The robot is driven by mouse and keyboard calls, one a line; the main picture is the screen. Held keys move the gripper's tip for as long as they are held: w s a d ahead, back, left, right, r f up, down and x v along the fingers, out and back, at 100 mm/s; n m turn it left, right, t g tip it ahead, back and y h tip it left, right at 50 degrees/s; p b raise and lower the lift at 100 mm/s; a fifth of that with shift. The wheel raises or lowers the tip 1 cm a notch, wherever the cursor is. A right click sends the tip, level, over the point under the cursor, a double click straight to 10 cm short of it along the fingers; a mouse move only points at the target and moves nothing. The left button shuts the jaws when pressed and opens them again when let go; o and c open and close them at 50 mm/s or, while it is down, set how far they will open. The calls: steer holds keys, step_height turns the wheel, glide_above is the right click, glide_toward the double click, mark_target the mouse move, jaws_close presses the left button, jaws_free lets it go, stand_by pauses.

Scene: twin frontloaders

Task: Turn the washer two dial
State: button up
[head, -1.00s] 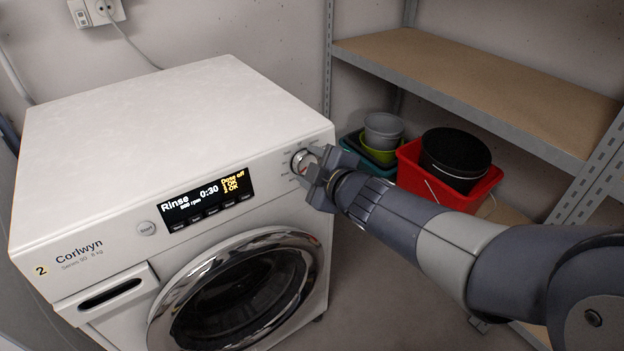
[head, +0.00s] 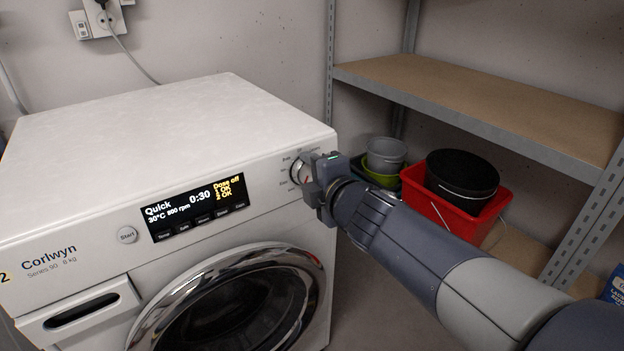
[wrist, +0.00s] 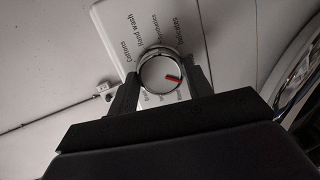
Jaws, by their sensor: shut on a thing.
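The washer (head: 175,110) carries a "2" label at its front left edge. Its dial (wrist: 160,76) is a round silver knob with a red mark, ringed by programme names in the wrist view. In the head view the dial (head: 301,170) is partly hidden by my gripper (head: 312,176). In the wrist view my gripper's two fingers (wrist: 163,86) stand on either side of the dial, shut on it. The display (head: 196,207) reads "Quick", 30°C, 800 rpm and 0:30, with "Dose off" at its right.
The Start button (head: 127,235) is left of the display and the round door (head: 150,325) is below. A metal shelf (head: 480,95) stands at the right. A red bucket (head: 440,212) with a black one in it and several bowls (head: 385,155) sit under its upper board.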

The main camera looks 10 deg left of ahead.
stand_by(0.4)
steer(key=o, duration=1)
steer(key=shift+c, duration=0.2)
steer(key=p+v, duration=0.5)
steer(key=v, duration=0.6)
steer(key=shift+w, duration=0.1)
